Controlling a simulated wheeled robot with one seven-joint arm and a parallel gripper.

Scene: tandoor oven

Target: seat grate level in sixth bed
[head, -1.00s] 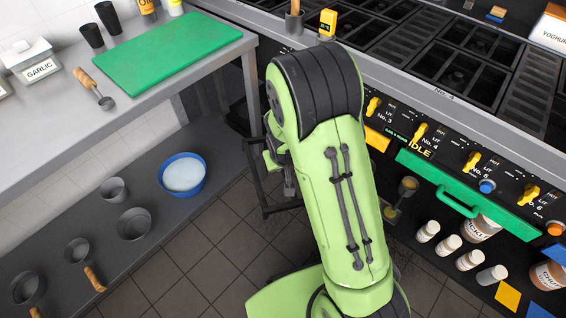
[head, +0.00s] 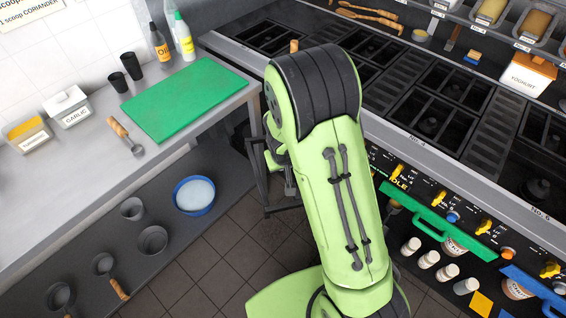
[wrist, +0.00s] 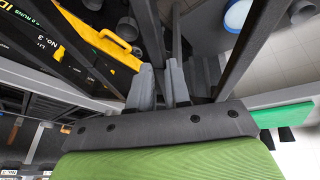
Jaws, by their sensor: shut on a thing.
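My gripper (wrist: 163,88) is shut on a dark bar of the grate in the wrist view. The grate (wrist: 245,35) shows there as long dark bars running up and out of the picture. In the head view, part of the dark square frame of the grate (head: 262,185) hangs left of my green arm, over the floor between counter and range. My arm hides the rest of it and the fingertips. The range (head: 415,143) runs to the right with several dark beds. A bed at the right edge (head: 540,187) shows a round burner.
A steel counter (head: 60,195) with a green board (head: 185,98) stands at left. A blue-rimmed bowl (head: 194,195) and pots sit on its lower shelf. Green (head: 440,228) and blue handles jut from the range front, above jars. A yoghurt box (head: 528,75) stands behind the beds.

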